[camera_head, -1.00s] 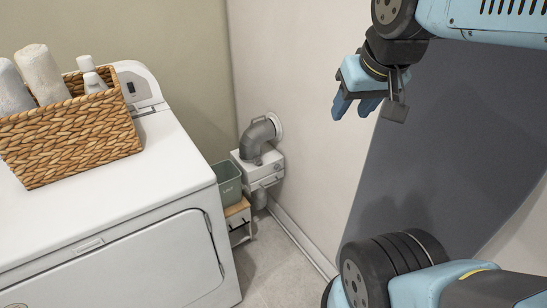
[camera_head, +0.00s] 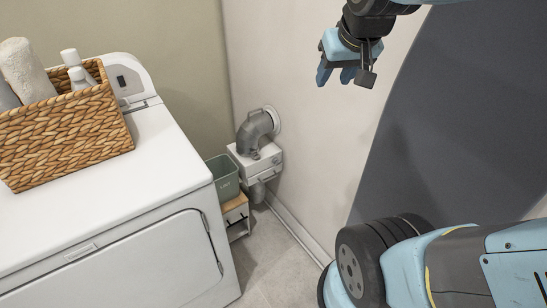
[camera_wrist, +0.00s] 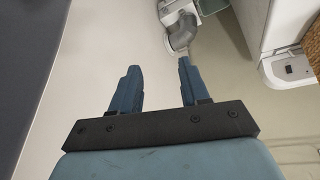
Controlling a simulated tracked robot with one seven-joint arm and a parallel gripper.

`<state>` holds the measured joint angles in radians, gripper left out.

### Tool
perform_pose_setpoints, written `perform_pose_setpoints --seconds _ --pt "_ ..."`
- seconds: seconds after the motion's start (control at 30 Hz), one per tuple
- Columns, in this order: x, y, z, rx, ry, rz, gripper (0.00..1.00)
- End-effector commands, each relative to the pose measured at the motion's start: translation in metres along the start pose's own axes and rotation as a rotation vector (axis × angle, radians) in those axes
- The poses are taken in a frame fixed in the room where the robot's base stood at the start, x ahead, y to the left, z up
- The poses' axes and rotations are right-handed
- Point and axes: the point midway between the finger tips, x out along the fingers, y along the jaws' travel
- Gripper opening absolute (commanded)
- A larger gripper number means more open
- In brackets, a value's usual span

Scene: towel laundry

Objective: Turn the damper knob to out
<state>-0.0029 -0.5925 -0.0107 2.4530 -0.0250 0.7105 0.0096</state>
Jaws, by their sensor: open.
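The white damper box (camera_head: 258,160) is on the wall in the corner, with a grey elbow duct (camera_head: 254,133) rising from it into a round white wall collar. The box also shows at the top of the wrist view (camera_wrist: 174,8), beside the duct (camera_wrist: 185,33). A small dark part is at the duct's base, and a small handle-like part is on the box's front; I cannot tell which is the damper knob. No marking for "out" is readable. My gripper (camera_head: 337,78) is open and empty, up and right of the box, apart from it. Its two blue fingers (camera_wrist: 157,78) show spread.
A white dryer (camera_head: 165,160) fills the left, with a wicker basket (camera_head: 62,135) of towels and bottles on top. A green bin (camera_head: 224,174) stands on a small wooden shelf (camera_head: 235,211) between dryer and box. Narrow floor (camera_head: 268,252) is clear.

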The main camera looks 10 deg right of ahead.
Motion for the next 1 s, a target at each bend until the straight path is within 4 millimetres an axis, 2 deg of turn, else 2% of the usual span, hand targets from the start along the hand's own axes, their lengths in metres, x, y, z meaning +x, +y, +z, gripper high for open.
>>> perform_pose_setpoints --seconds 0.2,0.5,0.8,1.0 --pt "0.042 0.006 -0.052 0.001 0.064 0.014 0.45" --pt "0.107 0.012 -0.117 -0.006 0.164 0.025 0.45" --pt "0.184 0.017 -0.169 -0.018 0.265 0.026 0.45" --pt "0.239 0.019 -0.195 -0.028 0.335 0.021 0.45"
